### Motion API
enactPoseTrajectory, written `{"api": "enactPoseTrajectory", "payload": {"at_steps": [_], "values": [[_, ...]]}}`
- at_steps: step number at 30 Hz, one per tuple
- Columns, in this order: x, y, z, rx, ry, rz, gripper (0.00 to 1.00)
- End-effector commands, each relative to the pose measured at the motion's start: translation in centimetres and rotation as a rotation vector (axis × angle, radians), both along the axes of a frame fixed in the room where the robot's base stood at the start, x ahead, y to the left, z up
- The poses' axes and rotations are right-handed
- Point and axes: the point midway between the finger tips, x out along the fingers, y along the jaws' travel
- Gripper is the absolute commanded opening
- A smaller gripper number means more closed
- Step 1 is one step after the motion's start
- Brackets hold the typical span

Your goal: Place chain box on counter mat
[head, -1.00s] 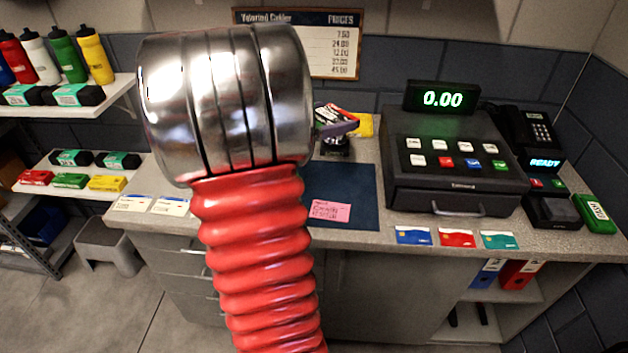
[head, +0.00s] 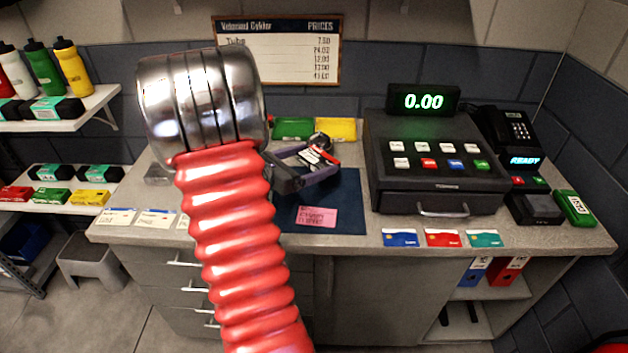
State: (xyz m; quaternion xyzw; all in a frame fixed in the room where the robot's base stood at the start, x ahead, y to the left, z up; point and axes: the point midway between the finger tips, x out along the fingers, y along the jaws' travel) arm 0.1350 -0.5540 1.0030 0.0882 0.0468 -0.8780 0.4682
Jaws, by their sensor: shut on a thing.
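The counter mat (head: 346,212) is a dark blue rectangle on the counter, left of the cash register. My gripper (head: 318,163) is over the back part of the mat and partly hidden behind my arm. It is shut on a small box with red, white and black on it, which I take for the chain box (head: 317,155). The box looks tilted, and the jaws cover part of it. I cannot tell whether it touches the mat.
A pink note (head: 316,218) lies on the mat's front part. Green (head: 293,128) and yellow (head: 337,129) boxes are behind the mat. The cash register (head: 433,165) stands right of it. Several cards, including a blue one (head: 400,238), line the counter's front edge.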

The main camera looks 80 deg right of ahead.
Motion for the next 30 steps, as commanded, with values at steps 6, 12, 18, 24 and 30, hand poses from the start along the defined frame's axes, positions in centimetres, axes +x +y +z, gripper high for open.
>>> {"api": "enactPoseTrajectory", "payload": {"at_steps": [6,12,18,24,30], "values": [[0.0,0.0,-2.4,0.0,0.001,0.001,0.56],[0.0,0.0,-2.5,-0.002,0.001,0.001,0.56],[0.0,0.0,-2.8,0.0,0.001,0.0,0.56],[0.0,0.0,-4.8,0.002,0.003,0.0,0.56],[0.0,0.0,-6.6,0.0,0.001,0.001,0.56]]}}
